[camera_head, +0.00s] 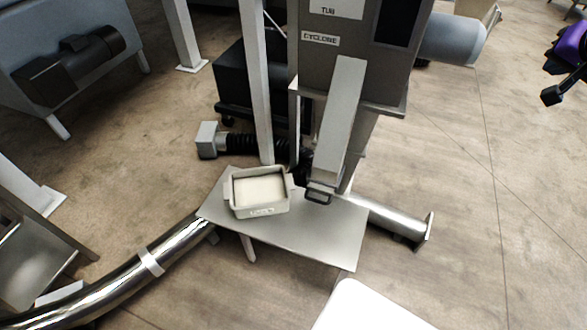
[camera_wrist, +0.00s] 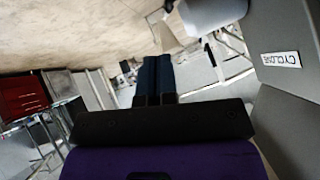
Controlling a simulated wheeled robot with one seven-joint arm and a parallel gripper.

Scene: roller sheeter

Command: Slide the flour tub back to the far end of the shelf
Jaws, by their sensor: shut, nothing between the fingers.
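The flour tub (camera_head: 233,199) is a pale grey, open-topped box with side tabs and a cream-white fill, seen in the head view. It sits upright on the grey metal shelf (camera_head: 315,235), towards the shelf's left end. The right part of the shelf is bare. My gripper (camera_head: 551,96), purple with black fingers, is at the far right edge of the head view, well away from the tub and shelf. In the wrist view its dark fingers (camera_wrist: 154,78) are together with nothing between them. The tub does not show in the wrist view.
A grey cyclone housing (camera_head: 312,68) stands behind the shelf, with a slanted chute (camera_head: 339,115) coming down near the shelf's back edge. An upright post (camera_head: 258,90) rises behind the tub. A shiny pipe (camera_head: 165,255) runs left of the shelf. Open floor (camera_head: 490,200) lies to the right.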

